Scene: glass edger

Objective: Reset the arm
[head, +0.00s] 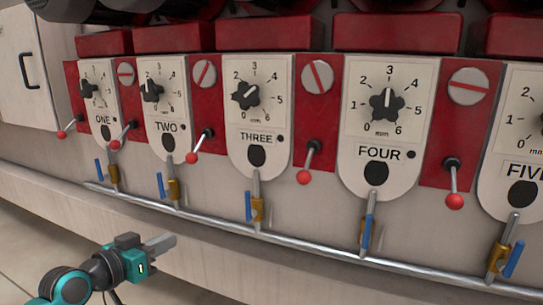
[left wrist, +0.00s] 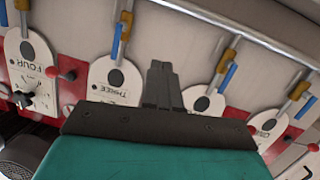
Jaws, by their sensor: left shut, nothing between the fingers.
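My left gripper (head: 161,243) is at the lower left of the head view, in front of the machine and below its long pipe. Its fingers are together and empty, pointing right. In the left wrist view the closed fingers (left wrist: 160,80) stand up in the middle, in front of the upside-down panels. They look apart from the panels, levers and valves. My right gripper is in neither view.
The glass edger has a row of dial panels, among them panel THREE (head: 256,120) and panel FOUR (head: 378,125). Red-knobbed levers (head: 303,177) stick out between them. Blue-handled valves (head: 249,206) sit above a horizontal pipe (head: 310,249). Open floor (head: 30,235) lies at lower left.

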